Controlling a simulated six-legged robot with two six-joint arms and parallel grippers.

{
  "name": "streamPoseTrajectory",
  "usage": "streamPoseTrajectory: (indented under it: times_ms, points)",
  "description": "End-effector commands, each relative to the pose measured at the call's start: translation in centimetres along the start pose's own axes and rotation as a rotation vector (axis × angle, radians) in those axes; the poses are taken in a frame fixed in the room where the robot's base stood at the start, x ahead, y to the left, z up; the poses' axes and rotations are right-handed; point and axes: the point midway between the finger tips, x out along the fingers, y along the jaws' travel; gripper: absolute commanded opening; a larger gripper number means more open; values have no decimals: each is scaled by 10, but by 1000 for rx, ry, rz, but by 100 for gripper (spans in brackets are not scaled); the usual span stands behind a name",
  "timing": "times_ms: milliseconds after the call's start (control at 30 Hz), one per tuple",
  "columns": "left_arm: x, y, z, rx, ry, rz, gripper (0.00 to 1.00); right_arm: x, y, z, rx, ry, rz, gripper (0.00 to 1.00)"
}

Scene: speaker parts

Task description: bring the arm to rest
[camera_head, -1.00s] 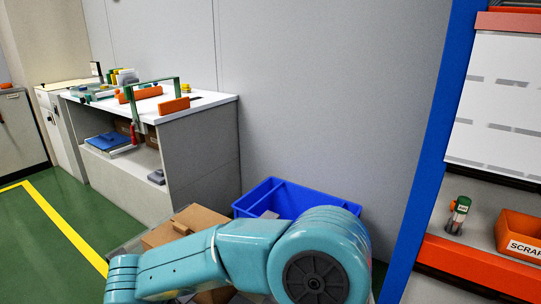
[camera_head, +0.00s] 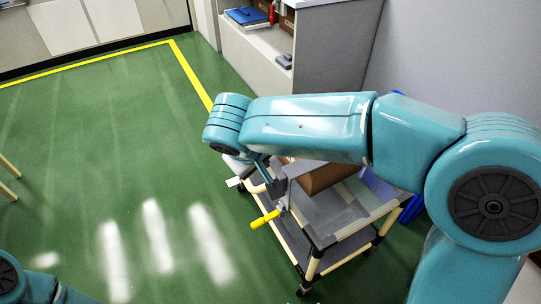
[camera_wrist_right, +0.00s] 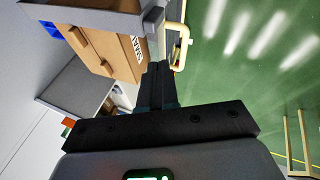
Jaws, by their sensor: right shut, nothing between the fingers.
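My right arm (camera_head: 300,125) reaches in from the right and spans the middle of the head view. In the right wrist view, the fingers of my right gripper (camera_wrist_right: 157,75) are together with nothing between them. They point toward the side of a cardboard box (camera_wrist_right: 115,45); whether they touch it I cannot tell. In the head view the right hand is partly hidden below the wrist, over a small cart (camera_head: 335,222). A teal part of me shows at the lower left edge, but the left gripper is out of view.
The cart carries the cardboard box (camera_head: 322,178), and a yellow handle (camera_head: 265,219) sticks out at its left side. A blue bin (camera_head: 410,207) is behind the cart, partly hidden. A shelf unit (camera_head: 262,45) stands at the back. Green floor (camera_head: 110,180) is clear at left.

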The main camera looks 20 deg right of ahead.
Motion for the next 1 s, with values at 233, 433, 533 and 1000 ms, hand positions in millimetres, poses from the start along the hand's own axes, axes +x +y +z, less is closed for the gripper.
streamPoseTrajectory:
  times_ms: [233,433,533,1000]
  points:
    - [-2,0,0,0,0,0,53,-6,-2,0,1,-1,0,0]
    - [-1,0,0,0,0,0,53,35,-33,14,-43,-57,-105,0]
    - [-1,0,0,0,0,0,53,88,-78,43,-67,-129,-272,0]
    - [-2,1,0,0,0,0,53,229,-212,222,425,-297,-728,0]
